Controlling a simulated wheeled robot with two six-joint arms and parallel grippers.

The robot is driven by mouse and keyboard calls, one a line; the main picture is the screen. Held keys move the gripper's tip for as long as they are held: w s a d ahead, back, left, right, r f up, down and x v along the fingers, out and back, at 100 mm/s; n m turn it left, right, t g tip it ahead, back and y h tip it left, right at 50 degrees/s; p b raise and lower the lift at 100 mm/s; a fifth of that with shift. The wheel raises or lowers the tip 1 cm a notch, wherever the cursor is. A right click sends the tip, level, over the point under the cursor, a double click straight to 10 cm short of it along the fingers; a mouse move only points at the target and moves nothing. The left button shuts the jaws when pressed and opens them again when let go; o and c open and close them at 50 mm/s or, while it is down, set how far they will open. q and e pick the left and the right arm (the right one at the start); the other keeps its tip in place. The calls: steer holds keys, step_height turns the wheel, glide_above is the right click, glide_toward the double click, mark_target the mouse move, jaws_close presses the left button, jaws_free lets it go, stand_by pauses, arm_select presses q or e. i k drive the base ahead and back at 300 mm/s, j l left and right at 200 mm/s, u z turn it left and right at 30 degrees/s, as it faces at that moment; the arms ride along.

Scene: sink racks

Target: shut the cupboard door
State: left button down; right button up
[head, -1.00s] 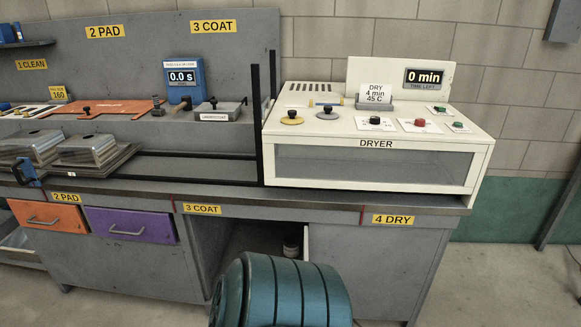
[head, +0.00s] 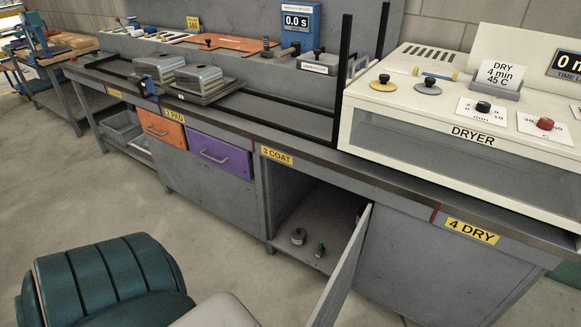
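The cupboard (head: 297,208) under the "3 COAT" label stands open in the head view. Its grey door (head: 342,268) is hinged on the right side and swings out toward me, seen nearly edge-on. Neither of my grippers is in view.
The bench above carries a white dryer (head: 430,150) on the right and black upright posts beside it. An orange drawer (head: 162,130) and a purple drawer (head: 220,155) are left of the cupboard, both looking shut. Bare floor lies in front of the bench at left.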

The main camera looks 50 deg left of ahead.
mark_target(329, 306)
steer(key=i+l+u, duration=0.1)
steer(key=u, duration=0.4)
steer(key=i+l+u, duration=0.2)
steer(key=u, duration=0.25)
steer(key=i+l+u, duration=0.1)
steer(key=u, duration=0.4)
steer(key=l, duration=0.1)
